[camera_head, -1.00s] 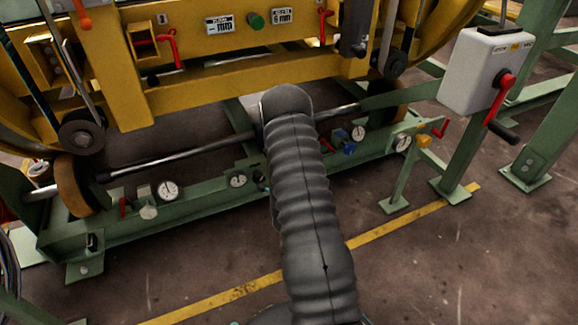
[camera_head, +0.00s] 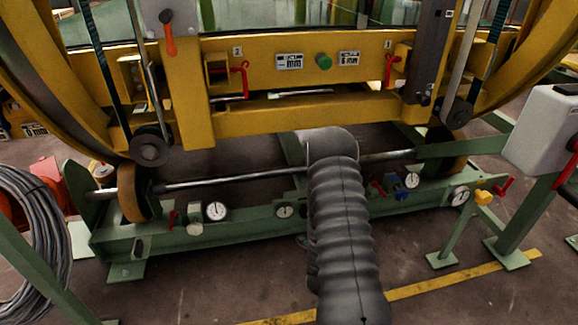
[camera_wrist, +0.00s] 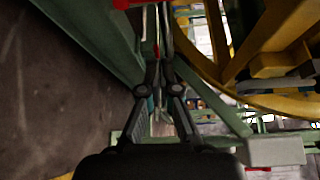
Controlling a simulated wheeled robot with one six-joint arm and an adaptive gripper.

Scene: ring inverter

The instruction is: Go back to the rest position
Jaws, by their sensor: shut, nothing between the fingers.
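My gripper (camera_wrist: 158,85) shows in the wrist view with its two dark fingers brought together and nothing between them. It is in front of a green frame beam and beside the yellow ring. In the head view my arm, in a grey ribbed sleeve, reaches forward over the floor, and it hides the gripper. The yellow ring machine (camera_head: 265,122) stands ahead on a green base frame (camera_head: 255,225). The ring's curved rim also shows in the wrist view (camera_wrist: 215,70).
A grey control box (camera_head: 545,130) with a red-handled crank stands at the right. Coiled grey cables (camera_head: 35,235) hang at the left. Gauges and red levers line the green base. A yellow floor line (camera_head: 440,282) runs across the bare floor in front.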

